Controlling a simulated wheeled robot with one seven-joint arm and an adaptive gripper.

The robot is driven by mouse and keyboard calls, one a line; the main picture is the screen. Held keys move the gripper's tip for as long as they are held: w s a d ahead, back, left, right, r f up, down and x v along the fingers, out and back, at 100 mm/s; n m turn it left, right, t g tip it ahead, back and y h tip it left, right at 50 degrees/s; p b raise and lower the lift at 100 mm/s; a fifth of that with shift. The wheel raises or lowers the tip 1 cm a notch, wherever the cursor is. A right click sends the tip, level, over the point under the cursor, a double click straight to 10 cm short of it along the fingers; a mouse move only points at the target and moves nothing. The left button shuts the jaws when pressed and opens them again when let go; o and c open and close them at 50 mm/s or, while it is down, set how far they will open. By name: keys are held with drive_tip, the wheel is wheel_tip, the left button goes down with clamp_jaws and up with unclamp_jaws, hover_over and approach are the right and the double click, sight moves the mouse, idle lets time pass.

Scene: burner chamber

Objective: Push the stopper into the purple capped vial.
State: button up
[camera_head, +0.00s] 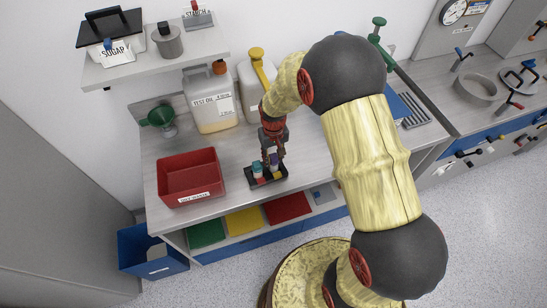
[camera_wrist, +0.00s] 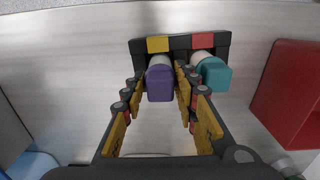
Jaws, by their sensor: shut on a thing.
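The purple capped vial (camera_wrist: 159,82) stands in a small black rack (camera_head: 254,184), at the slot with the yellow mark. My gripper (camera_wrist: 161,72) is shut on the purple capped vial, with one finger on each side of its cap. In the head view, my gripper (camera_head: 272,156) points down over the rack, and the purple cap (camera_head: 273,159) shows between the fingertips. A teal capped vial (camera_wrist: 212,73) stands beside it at the red mark, close to one finger. I cannot tell a stopper apart from the purple cap.
A red bin (camera_head: 188,158) stands left of the rack. A large labelled jug (camera_head: 212,122) and a second jug with a yellow handle (camera_head: 246,88) stand behind. Bare counter surrounds the rack.

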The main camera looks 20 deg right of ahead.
drive_tip(key=shift+f, duration=0.45)
drive_tip(key=o, duration=0.9)
drive_tip(key=shift+r, duration=0.1)
wheel_tip(320, 180, up, 12)
drive_tip(key=shift+f, duration=0.1)
drive_tip(key=s+r+t+b, duration=0.2)
drive_tip(key=s+r+b, duration=0.1)
drive_tip(key=s, duration=0.4)
drive_tip(key=s+r+t+b, duration=0.1)
drive_tip(key=s+r+b, duration=0.3)
drive_tip(key=s, duration=0.3)
drive_tip(key=s+r+t+b, duration=0.2)
drive_tip(key=s+b, duration=0.3)
drive_tip(key=s, duration=0.3)
drive_tip(key=shift+r+t+b, duration=0.3)
drive_tip(key=shift+r+b, duration=0.1)
drive_tip(key=shift+r, duration=0.45)
